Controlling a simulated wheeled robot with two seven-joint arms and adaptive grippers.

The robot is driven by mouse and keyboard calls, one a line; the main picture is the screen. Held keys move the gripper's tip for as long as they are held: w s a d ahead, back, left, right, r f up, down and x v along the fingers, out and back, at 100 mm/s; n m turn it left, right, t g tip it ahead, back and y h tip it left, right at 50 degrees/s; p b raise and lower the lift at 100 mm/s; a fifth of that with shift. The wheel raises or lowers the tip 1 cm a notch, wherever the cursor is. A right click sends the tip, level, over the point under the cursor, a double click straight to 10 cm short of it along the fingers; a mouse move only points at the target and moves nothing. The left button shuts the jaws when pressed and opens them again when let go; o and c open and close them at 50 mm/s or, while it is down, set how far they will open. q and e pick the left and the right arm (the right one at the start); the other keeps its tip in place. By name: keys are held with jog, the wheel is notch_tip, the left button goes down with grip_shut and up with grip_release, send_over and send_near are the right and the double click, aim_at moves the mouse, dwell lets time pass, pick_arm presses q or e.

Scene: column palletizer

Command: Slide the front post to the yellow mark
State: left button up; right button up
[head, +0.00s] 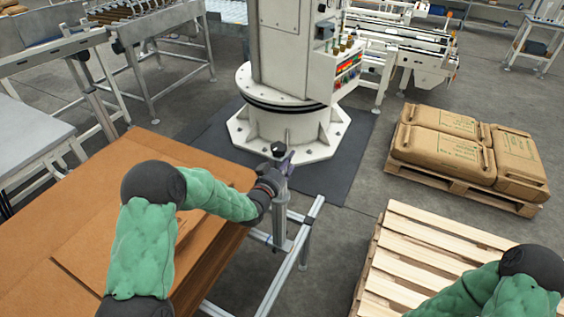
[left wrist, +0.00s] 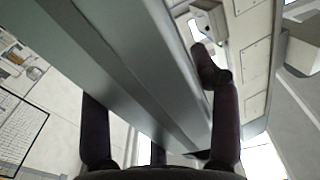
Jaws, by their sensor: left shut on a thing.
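The front post (head: 280,218) is a grey metal upright with a black knob on top, standing at the aluminium rail frame (head: 303,245) in the middle of the head view. My left gripper (head: 279,167) is shut on the post near its top, just below the knob. In the left wrist view the grey post (left wrist: 110,65) runs diagonally between the dark fingers of the gripper (left wrist: 150,78). I cannot make out a yellow mark in either view. My right arm shows at the lower right of the head view, but its gripper is out of frame.
A stack of brown cardboard sheets (head: 120,160) lies left of the post. An empty wooden pallet (head: 415,250) is to its right, and a pallet of brown sacks (head: 445,140) lies behind that. The white palletizer column (head: 290,120) stands behind the post on a dark mat.

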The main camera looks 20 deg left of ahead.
pick_arm(q)
jog(key=o, duration=1.4)
jog(key=shift+d, duration=0.25)
jog(key=o, duration=0.3)
jog(key=shift+d, duration=0.1)
jog(key=s, duration=0.8)
jog(key=s+a, duration=0.1)
jog(key=s, duration=0.3)
